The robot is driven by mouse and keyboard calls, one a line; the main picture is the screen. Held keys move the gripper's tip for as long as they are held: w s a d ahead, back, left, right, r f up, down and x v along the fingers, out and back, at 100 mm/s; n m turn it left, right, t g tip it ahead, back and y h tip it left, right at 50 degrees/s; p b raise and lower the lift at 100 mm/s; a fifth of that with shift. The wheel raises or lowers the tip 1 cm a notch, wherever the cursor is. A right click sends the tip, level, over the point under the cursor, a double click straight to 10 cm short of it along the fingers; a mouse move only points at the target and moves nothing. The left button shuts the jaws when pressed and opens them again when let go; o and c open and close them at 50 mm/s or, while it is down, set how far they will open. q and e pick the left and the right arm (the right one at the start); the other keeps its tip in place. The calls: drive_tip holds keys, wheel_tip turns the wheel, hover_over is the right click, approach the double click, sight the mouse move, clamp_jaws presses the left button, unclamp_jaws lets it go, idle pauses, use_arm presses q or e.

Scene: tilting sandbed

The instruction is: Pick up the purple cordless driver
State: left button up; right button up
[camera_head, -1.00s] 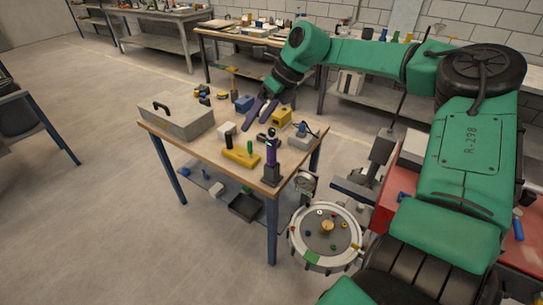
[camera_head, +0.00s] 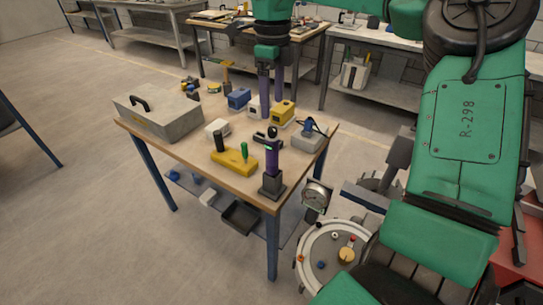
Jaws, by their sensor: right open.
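The purple cordless driver (camera_head: 271,160) stands upright at the front right corner of the wooden table (camera_head: 240,185), in a dark block-shaped base (camera_head: 271,187). Its dark head is at the top. My right gripper (camera_head: 271,112) comes down from the top of the head view with its two purple-grey fingers spread and pointing down. The fingers are empty and lie behind the driver, over the table near the yellow box. I cannot tell how high the fingertips are above the tabletop. My left gripper is not in view.
A grey toolbox (camera_head: 158,118) stands at the table's left. A yellow block with handles (camera_head: 235,161), a white block (camera_head: 217,128), a blue box (camera_head: 239,99), a yellow box (camera_head: 282,113) and a grey device (camera_head: 308,139) crowd the top. A round tray (camera_head: 312,262) stands front right.

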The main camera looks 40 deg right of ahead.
sight(272, 140)
wheel_tip(272, 140, down, 11)
drive_tip(key=p, duration=0.3)
drive_tip(key=shift+s+f, duration=0.1)
drive_tip(key=shift+f, duration=0.55)
drive_tip(key=shift+r, duration=0.1)
clamp_jaws()
